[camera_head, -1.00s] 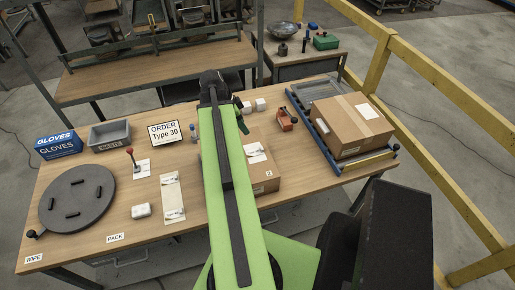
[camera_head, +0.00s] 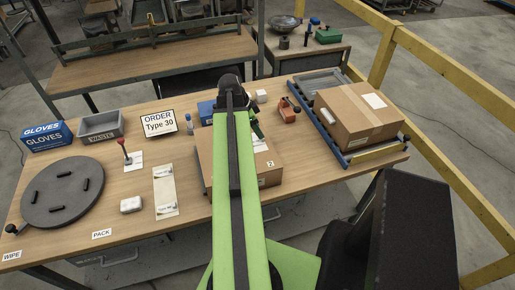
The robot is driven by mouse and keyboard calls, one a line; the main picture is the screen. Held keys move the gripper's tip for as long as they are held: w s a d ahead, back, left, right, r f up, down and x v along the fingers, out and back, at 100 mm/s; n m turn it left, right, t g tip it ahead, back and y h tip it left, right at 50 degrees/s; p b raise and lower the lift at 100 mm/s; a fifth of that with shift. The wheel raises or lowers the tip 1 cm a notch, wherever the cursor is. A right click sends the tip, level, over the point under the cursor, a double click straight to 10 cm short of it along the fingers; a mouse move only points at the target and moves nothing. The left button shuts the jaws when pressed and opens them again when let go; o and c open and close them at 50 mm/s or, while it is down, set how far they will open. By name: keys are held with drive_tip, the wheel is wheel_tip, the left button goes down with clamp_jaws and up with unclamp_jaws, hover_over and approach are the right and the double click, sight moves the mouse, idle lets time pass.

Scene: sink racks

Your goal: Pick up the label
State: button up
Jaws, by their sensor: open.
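Another white label (camera_head: 261,146) shows on top of the brown carton in the middle, partly hidden by my arm. My green arm reaches forward over the table and covers much of that carton (camera_head: 270,166). A dark piece of my arm shows just right of the green link, above the carton. My gripper's fingers are hidden behind the arm, so I cannot see what they are near.
A dark round turntable (camera_head: 62,195), a white block (camera_head: 131,204) and a red-knobbed lever (camera_head: 125,151) are on the left. A grey waste bin (camera_head: 101,126) and an order sign (camera_head: 160,123) stand behind. A taped carton (camera_head: 359,117) sits on the right rack. Yellow rails (camera_head: 440,88) border the right.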

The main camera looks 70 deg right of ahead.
sight(255, 140)
drive_tip(key=b+x, duration=0.5)
drive_tip(key=shift+f, duration=0.15)
drive_tip(key=shift+w, duration=0.1)
clamp_jaws()
